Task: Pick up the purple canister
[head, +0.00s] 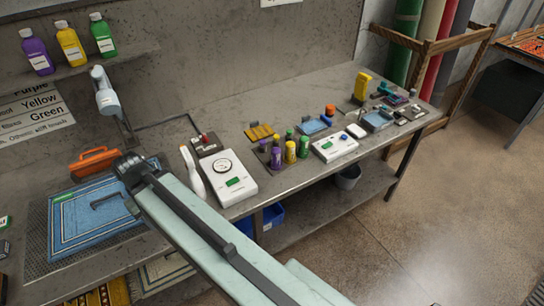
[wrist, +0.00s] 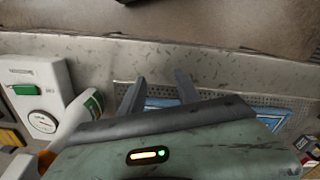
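A small purple canister (head: 276,158) stands upright in a dark rack on the bench in the head view, beside a yellow canister (head: 290,152) and a green one (head: 304,147). A larger purple bottle (head: 35,52) with a white cap stands on the upper left shelf. My gripper (wrist: 160,76) shows in the wrist view with its two grey fingers apart and nothing between them. My arm reaches over the left of the bench, near the blue rug (head: 65,225), well left of the small canisters. No purple canister shows in the wrist view.
A white spray bottle (head: 192,175) and a white scale (head: 231,180) stand between my arm and the canisters. A white device (head: 334,146) stands to their right. An orange-handled brush (head: 95,161) lies behind the rug. A lamp-like grey tool (head: 105,95) hangs at the wall.

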